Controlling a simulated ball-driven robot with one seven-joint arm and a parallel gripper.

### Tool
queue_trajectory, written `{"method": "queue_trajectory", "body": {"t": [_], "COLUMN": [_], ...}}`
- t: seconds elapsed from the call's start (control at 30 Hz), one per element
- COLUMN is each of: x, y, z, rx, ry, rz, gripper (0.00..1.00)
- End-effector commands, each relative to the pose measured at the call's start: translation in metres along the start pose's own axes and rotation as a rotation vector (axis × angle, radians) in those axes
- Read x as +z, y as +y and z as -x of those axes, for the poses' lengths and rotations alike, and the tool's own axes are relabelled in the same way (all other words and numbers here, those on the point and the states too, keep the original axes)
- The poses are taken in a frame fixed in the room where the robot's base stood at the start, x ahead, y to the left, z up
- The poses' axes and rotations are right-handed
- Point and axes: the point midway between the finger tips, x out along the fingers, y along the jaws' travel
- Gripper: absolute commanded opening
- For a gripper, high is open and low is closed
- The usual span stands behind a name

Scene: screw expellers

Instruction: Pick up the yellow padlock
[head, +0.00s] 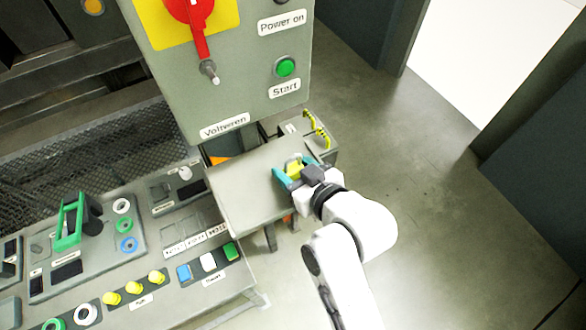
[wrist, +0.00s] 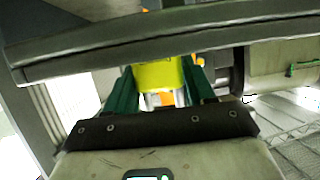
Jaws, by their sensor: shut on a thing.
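The yellow padlock (head: 294,168) is between the teal fingers of my gripper (head: 296,172), over the right part of a small grey table in the head view. In the wrist view the yellow padlock (wrist: 160,74) sits between the two green-teal fingers of my gripper (wrist: 160,88), which is shut on it. A grey bar crosses the wrist view and hides part of the padlock. I cannot tell whether the padlock touches the table.
The small grey table (head: 236,192) stands below a control cabinet (head: 225,85) with a red switch (head: 196,22). A panel bench (head: 190,288) with coloured buttons lies at the lower left. A box with a yellow handle (head: 319,128) is just behind. Open floor (head: 430,220) lies to the right.

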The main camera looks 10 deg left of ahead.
Motion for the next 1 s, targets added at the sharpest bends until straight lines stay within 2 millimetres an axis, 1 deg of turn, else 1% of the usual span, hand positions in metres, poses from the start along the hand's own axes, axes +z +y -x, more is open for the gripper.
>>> {"method": "queue_trajectory", "body": {"t": [0.03, 0.23, 0.57, 0.67, 0.77, 0.83, 1.0], "x": [0.0, 0.0, -0.003, -0.009, -0.02, -0.032, -0.056], "y": [0.0, 0.0, 0.0, 0.0, 0.001, 0.0, -0.018], "z": [0.0, 0.0, 0.001, 0.003, 0.008, 0.013, 0.055], "rx": [0.0, 0.0, 0.0, 0.001, 0.001, 0.001, -0.001], "ry": [0.0, 0.0, 0.002, 0.004, 0.005, 0.007, 0.006], "rz": [0.0, 0.0, 0.001, 0.001, 0.001, 0.002, 0.002], "gripper": [0.39, 0.2, 0.2, 0.2, 0.2, 0.2, 0.2]}}
